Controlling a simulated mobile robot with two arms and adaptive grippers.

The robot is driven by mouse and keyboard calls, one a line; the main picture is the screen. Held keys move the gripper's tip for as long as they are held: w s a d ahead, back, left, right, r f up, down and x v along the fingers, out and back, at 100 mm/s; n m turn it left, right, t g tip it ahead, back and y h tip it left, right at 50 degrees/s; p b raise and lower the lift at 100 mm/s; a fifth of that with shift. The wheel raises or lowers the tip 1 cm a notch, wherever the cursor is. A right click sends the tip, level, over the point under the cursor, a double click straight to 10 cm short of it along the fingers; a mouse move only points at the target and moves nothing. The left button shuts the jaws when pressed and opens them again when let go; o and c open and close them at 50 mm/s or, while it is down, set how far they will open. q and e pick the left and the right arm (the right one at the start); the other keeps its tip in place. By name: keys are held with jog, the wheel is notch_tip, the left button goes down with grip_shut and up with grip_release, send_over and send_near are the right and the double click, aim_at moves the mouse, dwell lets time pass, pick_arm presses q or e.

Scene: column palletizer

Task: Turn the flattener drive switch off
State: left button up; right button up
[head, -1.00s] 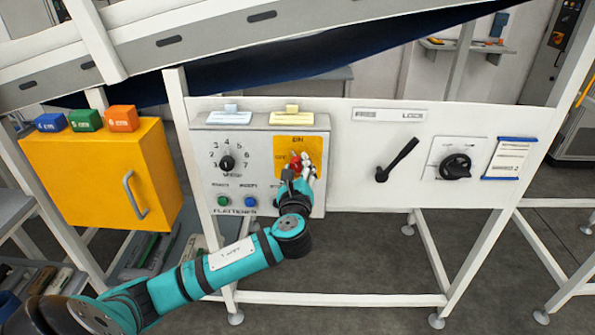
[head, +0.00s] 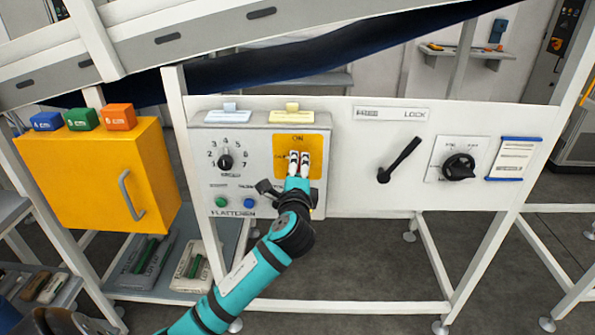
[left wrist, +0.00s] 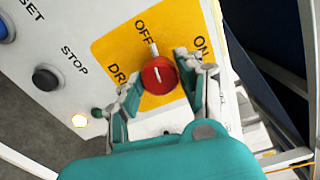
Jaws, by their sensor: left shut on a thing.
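The flattener drive switch is a red round knob (left wrist: 159,75) on a yellow plate (left wrist: 120,48), which also shows in the head view (head: 283,143). The plate is lettered OFF, ON and partly hidden DRIVE. A pale bar beside the knob and the white line on its face point about toward OFF. My left gripper (left wrist: 163,78) has one finger on each side of the knob and is shut on it. My right gripper is not in view.
The grey panel (head: 256,118) also holds a numbered dial (head: 225,162), a green button (head: 221,202) and a blue button (head: 249,203). A black STOP button (left wrist: 45,77) is near the knob. A black lever (head: 398,160) and a rotary handle (head: 458,166) are to the right.

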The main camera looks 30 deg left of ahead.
pick_arm(q)
jog(key=shift+n, duration=0.9)
jog(key=o, duration=1.2)
jog(key=shift+c, duration=0.2)
jog(key=shift+s, duration=0.1)
jog(key=v, duration=1.2)
jog(key=shift+f, duration=0.15)
